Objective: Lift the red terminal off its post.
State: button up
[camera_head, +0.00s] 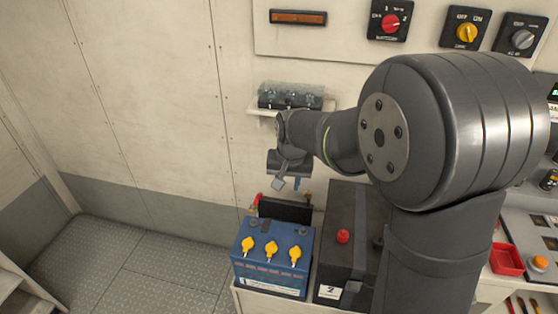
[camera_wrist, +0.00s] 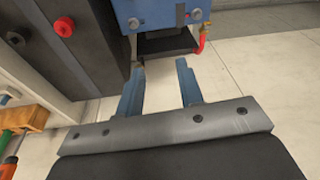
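A red terminal (camera_wrist: 201,36) shows in the wrist view at the right side of the blue battery (camera_wrist: 160,12), near a grey post on its top edge. In the head view a red piece (camera_head: 257,199) shows at the back left of the blue battery (camera_head: 270,284); I cannot tell how it sits on its post. My gripper (camera_wrist: 161,66) is open and empty, its two fingers apart with the terminal outside them to the right. In the head view my gripper (camera_head: 288,184) hangs above the back of the blue battery.
A black battery (camera_head: 331,270) with a red cap (camera_head: 343,236) stands right of the blue one. A black part (camera_head: 285,210) lies behind the blue battery. A wall shelf (camera_head: 257,109) with a clear-covered block is above my gripper. The floor at left is clear.

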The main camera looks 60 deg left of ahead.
aim_at(257, 200)
notch_tip(257, 200, up, 6)
jog(key=a+m+g+y, duration=0.1)
jog(key=a+m+y, duration=0.1)
jog(key=a, duration=0.1)
jog(key=shift+s+f, duration=0.15)
jog(key=shift+s, duration=0.3)
